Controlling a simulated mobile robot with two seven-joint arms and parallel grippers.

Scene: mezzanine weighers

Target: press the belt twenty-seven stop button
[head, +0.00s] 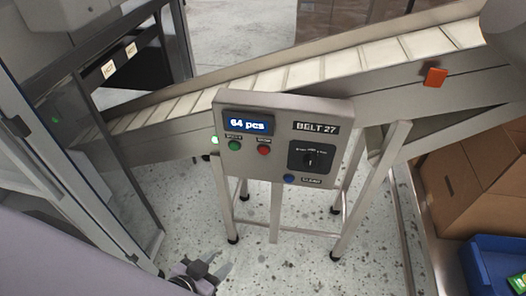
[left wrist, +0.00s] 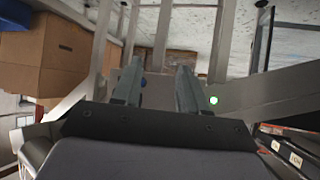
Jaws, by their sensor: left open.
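A grey control panel (head: 228,170) marked BELT 27 stands on a metal frame in front of the conveyor, its display reading 64 pcs. A red button (head: 264,150) sits under the display, right of a green button (head: 234,145). The small labels above them are too blurred to read surely. My left gripper (head: 222,268) is low in the head view, below and left of the panel, apart from the buttons. In the left wrist view its two fingers (left wrist: 158,90) stand apart with nothing held. The red button does not show clearly there. My right gripper is out of view.
The panel also has a black dial (head: 310,157) and a blue button (head: 289,179). A lit green lamp (head: 215,140) is at its left edge. A sloping conveyor (head: 300,74) runs behind. A glass-sided cabinet stands left; cardboard boxes (head: 465,185) and a blue bin (head: 482,266) stand right.

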